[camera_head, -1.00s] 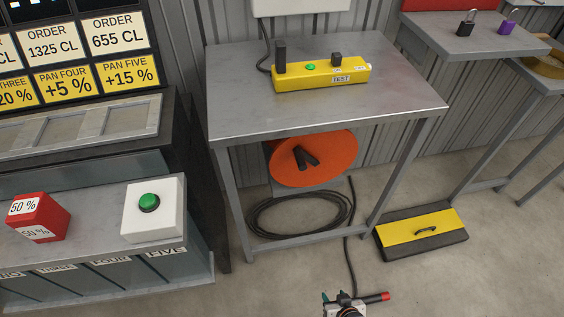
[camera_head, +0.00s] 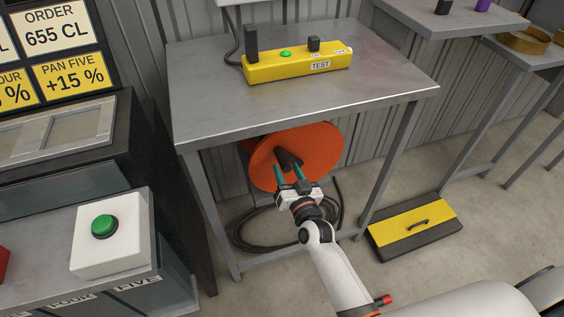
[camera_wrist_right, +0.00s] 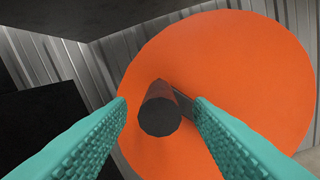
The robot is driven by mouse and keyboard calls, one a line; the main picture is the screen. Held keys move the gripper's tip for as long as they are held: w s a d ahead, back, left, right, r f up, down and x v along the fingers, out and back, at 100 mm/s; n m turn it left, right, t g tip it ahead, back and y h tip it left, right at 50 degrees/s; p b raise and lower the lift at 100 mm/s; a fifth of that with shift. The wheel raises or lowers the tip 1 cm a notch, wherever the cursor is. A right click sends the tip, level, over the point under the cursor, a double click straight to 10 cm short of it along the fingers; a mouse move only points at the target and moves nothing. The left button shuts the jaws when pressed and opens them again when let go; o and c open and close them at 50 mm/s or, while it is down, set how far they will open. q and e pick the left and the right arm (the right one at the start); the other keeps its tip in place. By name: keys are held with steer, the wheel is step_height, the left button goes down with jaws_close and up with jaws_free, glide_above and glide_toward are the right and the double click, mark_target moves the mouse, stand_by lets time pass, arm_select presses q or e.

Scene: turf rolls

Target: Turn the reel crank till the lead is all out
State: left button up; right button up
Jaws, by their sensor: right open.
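The orange reel (camera_head: 322,145) stands upright under the grey table, and its face fills much of the right wrist view (camera_wrist_right: 240,60). The dark crank handle (camera_wrist_right: 158,108) sticks out from the reel towards the camera, with part of the crank arm (camera_wrist_right: 185,103) behind it. My right gripper (camera_head: 291,178) is open, with its teal fingers pointing at the crank. In the wrist view the fingers (camera_wrist_right: 158,110) lie to either side of the handle, with gaps visible. The black lead (camera_head: 262,236) lies coiled on the floor below the reel, partly hidden by my arm. My left gripper is not in view.
The grey table (camera_head: 220,105) has its top above the reel and legs at both sides. On it is a yellow test box (camera_head: 300,68). A white box with a green button (camera_head: 112,240) stands left.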

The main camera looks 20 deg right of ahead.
mark_target(283, 161)
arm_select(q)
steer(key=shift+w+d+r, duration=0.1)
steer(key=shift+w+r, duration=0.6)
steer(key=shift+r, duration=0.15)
arm_select(e)
steer(key=shift+w+a, duration=0.1)
steer(key=shift+w, duration=2.05)
steer(key=shift+c, duration=0.4)
jaws_close()
